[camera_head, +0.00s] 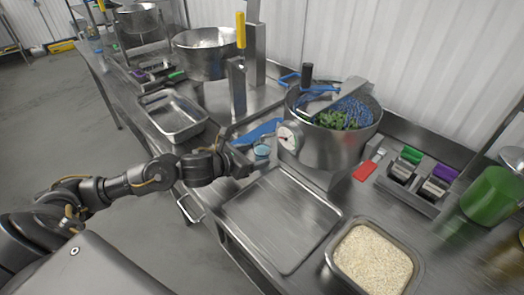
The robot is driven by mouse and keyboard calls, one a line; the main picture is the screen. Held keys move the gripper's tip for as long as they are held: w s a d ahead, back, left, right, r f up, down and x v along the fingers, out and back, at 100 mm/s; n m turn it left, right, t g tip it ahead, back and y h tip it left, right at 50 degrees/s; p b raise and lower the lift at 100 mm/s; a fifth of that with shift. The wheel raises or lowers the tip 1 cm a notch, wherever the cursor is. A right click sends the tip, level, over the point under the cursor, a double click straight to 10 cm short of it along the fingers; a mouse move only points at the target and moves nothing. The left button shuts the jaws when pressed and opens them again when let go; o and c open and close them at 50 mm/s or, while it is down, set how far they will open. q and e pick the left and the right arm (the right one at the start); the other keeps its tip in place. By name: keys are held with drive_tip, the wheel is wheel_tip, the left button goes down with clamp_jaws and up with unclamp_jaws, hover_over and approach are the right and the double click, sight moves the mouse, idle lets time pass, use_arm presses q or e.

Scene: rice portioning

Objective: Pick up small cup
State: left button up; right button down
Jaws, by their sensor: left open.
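A small pale-blue cup (262,152) stands on the steel counter, just left of the large steel pot with the dial. My left gripper (246,160) reaches in from the left, with its fingertips close to the cup's left side. The gripper is open and seems empty. I cannot tell whether a finger touches the cup. My right gripper is not in view.
The steel pot (322,148) holds blue and green contents. A flat steel tray (280,215) lies in front of it, and a rice pan (335,278) is at the lower right. An empty steel pan (172,118) is behind my left arm. A red-handled tool (367,168) lies right of the pot.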

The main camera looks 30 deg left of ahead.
sight(256, 152)
use_arm(q)
drive_tip(key=shift+w+d+p, duration=0.1)
drive_tip(key=shift+w+p, duration=0.2)
drive_tip(key=shift+w, duration=0.1)
drive_tip(key=p+x, duration=0.1)
drive_tip(key=x, duration=0.2)
drive_tip(key=shift+w+f, duration=0.1)
drive_tip(key=shift+w, duration=0.25)
drive_tip(key=shift+w+f, duration=0.2)
drive_tip(key=shift+w, duration=0.1)
drive_tip(key=c, duration=1.1)
drive_tip(key=shift+r, duration=0.1)
